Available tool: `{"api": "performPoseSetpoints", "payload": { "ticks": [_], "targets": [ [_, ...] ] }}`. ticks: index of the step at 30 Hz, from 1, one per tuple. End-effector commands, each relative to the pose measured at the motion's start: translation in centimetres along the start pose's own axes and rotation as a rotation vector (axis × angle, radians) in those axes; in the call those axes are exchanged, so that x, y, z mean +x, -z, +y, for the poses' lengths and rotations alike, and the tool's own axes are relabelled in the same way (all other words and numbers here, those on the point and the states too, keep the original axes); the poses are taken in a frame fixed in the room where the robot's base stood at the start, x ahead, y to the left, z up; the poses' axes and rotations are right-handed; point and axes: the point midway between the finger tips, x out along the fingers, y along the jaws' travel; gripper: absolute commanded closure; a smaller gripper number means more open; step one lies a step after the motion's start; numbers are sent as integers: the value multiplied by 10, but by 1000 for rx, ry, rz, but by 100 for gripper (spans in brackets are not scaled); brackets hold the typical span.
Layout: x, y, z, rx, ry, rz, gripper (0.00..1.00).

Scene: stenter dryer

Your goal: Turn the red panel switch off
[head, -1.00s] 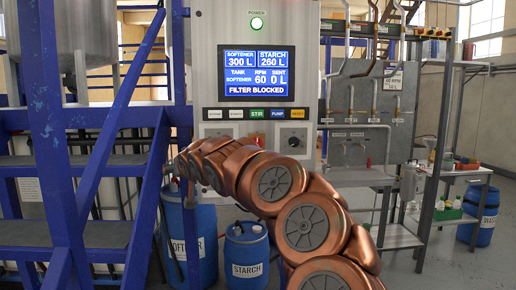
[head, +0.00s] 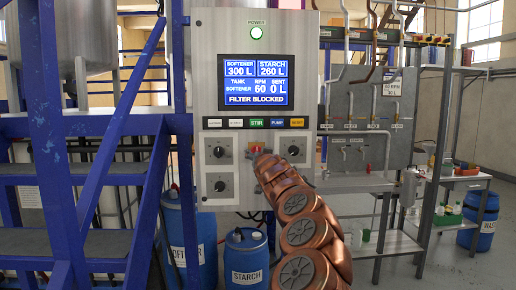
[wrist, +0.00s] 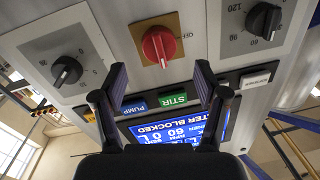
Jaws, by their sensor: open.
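The red panel switch (wrist: 159,46) is a round red knob on a yellow-brown plate, with an OFF mark beside it. It sits beyond my gripper (wrist: 161,72), roughly centred between the two black fingers. The fingers are apart with nothing between them, and they do not appear to touch the knob. In the head view a little of the red switch (head: 256,149) shows above the end of my copper-coloured arm. My gripper is mostly hidden there by the arm.
Dark rotary knobs flank the switch, one at left (wrist: 66,71) and one at right (wrist: 263,20). The STIR button (wrist: 174,99) and PUMP button (wrist: 134,106) lie close to the fingers. The lit screen (head: 252,82) reads FILTER BLOCKED.

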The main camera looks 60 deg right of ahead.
Motion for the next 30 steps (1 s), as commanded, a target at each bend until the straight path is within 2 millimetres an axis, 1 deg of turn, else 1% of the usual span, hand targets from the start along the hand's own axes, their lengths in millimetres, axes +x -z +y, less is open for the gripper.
{"api": "performPoseSetpoints", "payload": {
  "ticks": [1,5,18,24,30],
  "targets": [
    [4,3,0,-2,-2,-1,27],
    [11,5,0,-2,-4,0,27],
    [39,3,1,-3,-6,0,27],
    [47,3,2,0,-5,1,27],
    [51,1,1,1,-2,1,27]
  ]
}}
